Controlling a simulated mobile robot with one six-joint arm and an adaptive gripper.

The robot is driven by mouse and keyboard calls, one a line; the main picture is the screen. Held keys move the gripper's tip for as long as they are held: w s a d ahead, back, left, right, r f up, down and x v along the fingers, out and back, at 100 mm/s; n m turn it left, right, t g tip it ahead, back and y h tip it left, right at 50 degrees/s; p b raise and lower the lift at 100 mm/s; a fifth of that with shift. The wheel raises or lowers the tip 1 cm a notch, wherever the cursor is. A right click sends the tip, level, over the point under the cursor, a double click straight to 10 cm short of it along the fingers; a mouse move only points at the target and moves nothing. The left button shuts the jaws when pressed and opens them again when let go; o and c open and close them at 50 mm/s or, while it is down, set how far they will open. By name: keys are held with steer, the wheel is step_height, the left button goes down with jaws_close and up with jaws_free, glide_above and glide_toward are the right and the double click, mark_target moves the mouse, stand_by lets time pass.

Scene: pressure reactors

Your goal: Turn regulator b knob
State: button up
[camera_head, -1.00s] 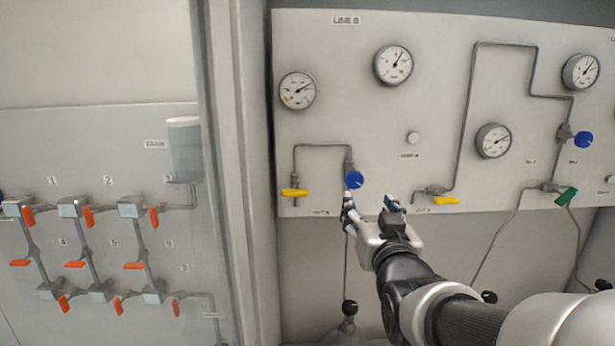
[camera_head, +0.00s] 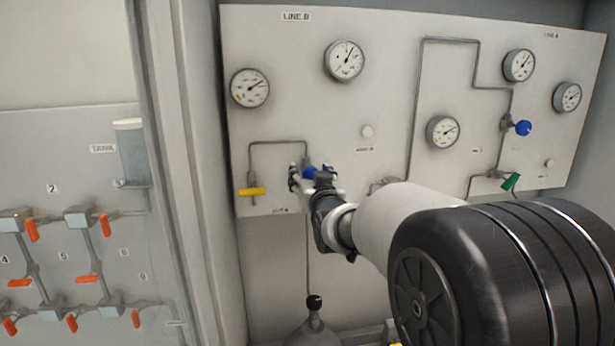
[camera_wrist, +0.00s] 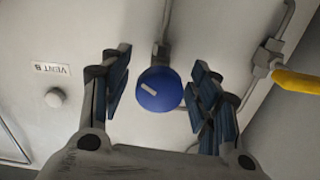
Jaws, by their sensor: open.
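The blue regulator knob (camera_wrist: 158,90) is round with a pale pointer mark. In the wrist view it sits between the two blue-padded fingers of my gripper (camera_wrist: 160,92), with a gap on each side. The gripper is open and holds nothing. In the head view my gripper (camera_head: 313,180) is up at the LINE B panel (camera_head: 275,120), with only part of the blue knob (camera_head: 310,173) showing between the fingers. Whether the fingertips reach past the knob's face is hard to tell.
A yellow valve handle (camera_head: 252,191) is left of the knob, and also shows at upper right in the wrist view (camera_wrist: 298,82). Thin pipes and several gauges (camera_head: 344,60) are on the panel. The VENT B button (camera_wrist: 55,97) is nearby. A second blue knob (camera_head: 523,127) is farther right.

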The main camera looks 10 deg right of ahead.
steer(key=shift+c, duration=0.5)
steer(key=c, duration=1)
steer(key=shift+f+n+b, duration=0.1)
steer(key=shift+n+b, duration=0.2)
steer(key=shift+b, duration=0.05)
steer(key=shift+n+b, duration=0.8)
steer(key=shift+b, duration=0.15)
steer(key=shift+n+b, duration=1.15)
steer(key=shift+n, duration=0.45)
steer(key=o, duration=1.1)
